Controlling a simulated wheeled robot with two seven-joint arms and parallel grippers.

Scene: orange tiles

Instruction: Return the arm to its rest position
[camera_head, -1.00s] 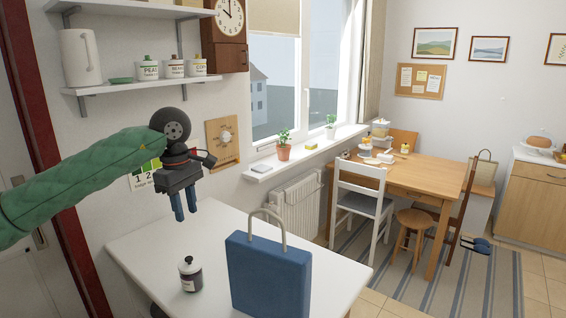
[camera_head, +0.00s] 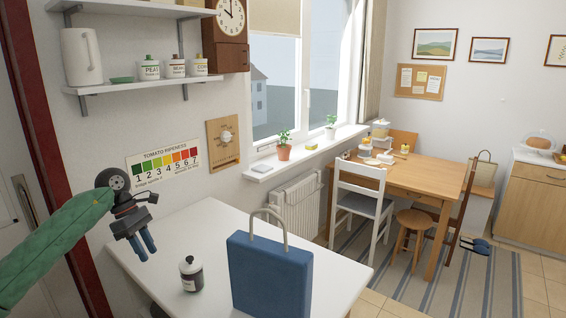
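My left arm, in a green sleeve, comes in from the left in the head view. Its dark gripper (camera_head: 146,251) hangs at the left end of the white table, with its blue fingers pointing down. The fingers are apart with nothing between them, so it is open and empty. A small jar with a dark lid (camera_head: 191,275) stands upright on the table, to the right of the gripper and apart from it. My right gripper is not in view.
A blue bag with a raised handle (camera_head: 270,276) stands on the white table (camera_head: 207,224). Wall shelves (camera_head: 135,86) with tins and a white jug hang above. A tomato ripeness chart (camera_head: 164,163) is on the wall behind the gripper. A wooden table and chairs stand farther right.

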